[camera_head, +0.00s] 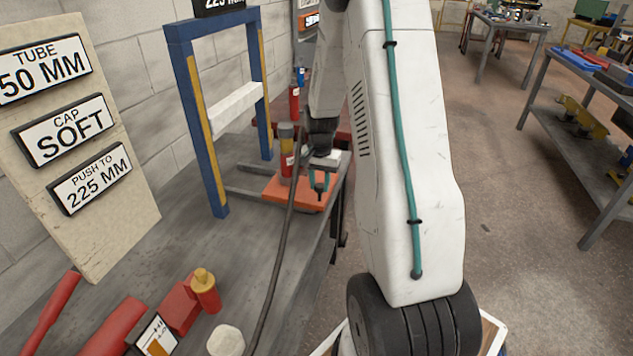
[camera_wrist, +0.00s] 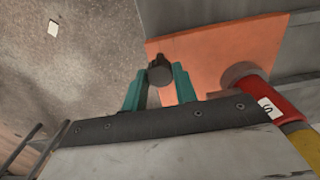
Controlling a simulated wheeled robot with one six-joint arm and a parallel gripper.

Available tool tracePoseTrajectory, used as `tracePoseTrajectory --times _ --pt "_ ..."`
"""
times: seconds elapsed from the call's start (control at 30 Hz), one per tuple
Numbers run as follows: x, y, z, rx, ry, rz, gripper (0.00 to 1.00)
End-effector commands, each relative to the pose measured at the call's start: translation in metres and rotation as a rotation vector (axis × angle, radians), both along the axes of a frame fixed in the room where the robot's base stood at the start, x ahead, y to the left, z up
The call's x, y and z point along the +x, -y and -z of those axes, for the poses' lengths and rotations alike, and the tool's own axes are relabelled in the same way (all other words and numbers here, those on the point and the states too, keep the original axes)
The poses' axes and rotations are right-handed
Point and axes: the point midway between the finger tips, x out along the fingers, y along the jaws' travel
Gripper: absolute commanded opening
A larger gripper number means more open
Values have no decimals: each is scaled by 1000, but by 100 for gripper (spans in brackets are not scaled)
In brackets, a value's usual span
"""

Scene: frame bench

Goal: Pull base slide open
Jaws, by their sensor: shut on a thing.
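The base slide is an orange plate (camera_head: 285,193) low at the blue press frame, near the bench's right edge. In the wrist view the orange plate (camera_wrist: 225,50) fills the upper middle, with a dark round knob (camera_wrist: 160,70) near its left edge. My gripper (camera_wrist: 160,80) has its teal fingers shut on the knob, one on each side. In the head view my gripper (camera_head: 319,186) is small, over the plate's right part. A red tube with a grey and yellow top (camera_head: 286,155) stands upright on the plate; its red lower part (camera_wrist: 250,85) shows in the wrist view.
The blue frame (camera_head: 207,130) with a white crossbar (camera_head: 236,108) stands behind the plate. A sign board (camera_head: 120,210) is at left. Red parts (camera_head: 180,305) lie on the near bench. Open floor (camera_head: 505,150) lies to the right, before other workbenches.

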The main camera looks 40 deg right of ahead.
Motion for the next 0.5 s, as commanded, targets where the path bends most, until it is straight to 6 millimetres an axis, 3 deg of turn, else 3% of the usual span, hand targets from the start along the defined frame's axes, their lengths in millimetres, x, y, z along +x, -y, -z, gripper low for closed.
tracePoseTrajectory --times 0.23,0.27,0.3,0.33,0.5 --pt "0 0 0 0 0 0 0" --pt "0 0 0 0 0 0 34" --pt "0 0 0 0 0 0 45" --pt "0 0 0 0 0 0 50" --pt "0 0 0 0 0 0 50"
